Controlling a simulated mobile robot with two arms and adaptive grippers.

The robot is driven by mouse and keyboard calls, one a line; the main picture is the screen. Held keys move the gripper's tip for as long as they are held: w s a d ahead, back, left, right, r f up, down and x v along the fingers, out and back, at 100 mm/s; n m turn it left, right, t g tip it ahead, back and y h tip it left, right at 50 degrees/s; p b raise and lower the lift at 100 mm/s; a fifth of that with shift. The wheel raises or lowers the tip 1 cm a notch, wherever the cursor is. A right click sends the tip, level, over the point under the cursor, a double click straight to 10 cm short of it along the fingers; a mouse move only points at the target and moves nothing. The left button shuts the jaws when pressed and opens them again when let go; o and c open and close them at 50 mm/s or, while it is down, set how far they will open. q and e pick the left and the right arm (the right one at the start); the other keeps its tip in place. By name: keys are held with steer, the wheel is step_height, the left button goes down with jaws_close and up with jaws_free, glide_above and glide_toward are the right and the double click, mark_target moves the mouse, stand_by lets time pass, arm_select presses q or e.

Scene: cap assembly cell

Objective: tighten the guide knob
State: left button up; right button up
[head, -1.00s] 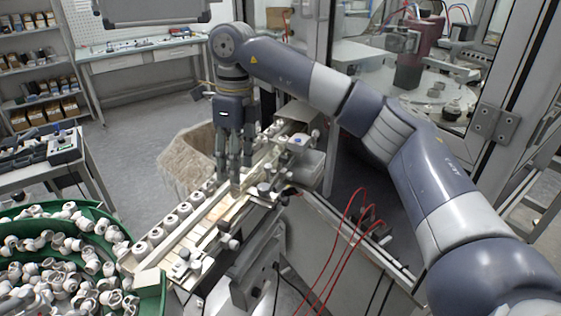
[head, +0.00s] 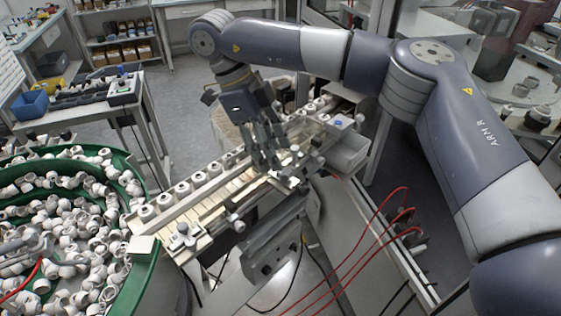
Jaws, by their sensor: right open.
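My right gripper (head: 270,162) comes down from the upper left over the guide rail of the cap track (head: 215,192), fingers apart and pointing down and slightly right. Several small knobs sit along the track's near side. One pale knob (head: 238,225) stands out below the rail, clear of my fingers. Another small knob (head: 295,149) shows just right of the fingers. I cannot tell which is the guide knob. My fingers hide part of the rail, and I cannot tell whether they touch anything there. My left gripper is out of view.
White caps (head: 183,188) stand in a row along the track. A green bowl feeder (head: 148,250) full of white parts is at the lower left. Red hoses (head: 385,225) loop at the lower right.

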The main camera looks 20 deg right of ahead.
mark_target(284, 170)
steer(key=x, duration=0.3)
steer(key=shift+d+f+p, duration=0.2)
steer(key=shift+d+p, duration=0.05)
steer(key=shift+p, duration=0.1)
steer(key=shift+s+f, duration=0.15)
steer(key=shift+f, duration=0.25)
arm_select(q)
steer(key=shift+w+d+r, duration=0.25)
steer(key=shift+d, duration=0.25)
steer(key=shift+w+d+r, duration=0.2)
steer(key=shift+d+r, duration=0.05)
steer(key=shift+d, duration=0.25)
arm_select(e)
steer(key=shift+c, duration=0.2)
steer(key=c, duration=0.9)
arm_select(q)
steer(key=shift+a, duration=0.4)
arm_select(e)
steer(key=shift+c, duration=0.5)
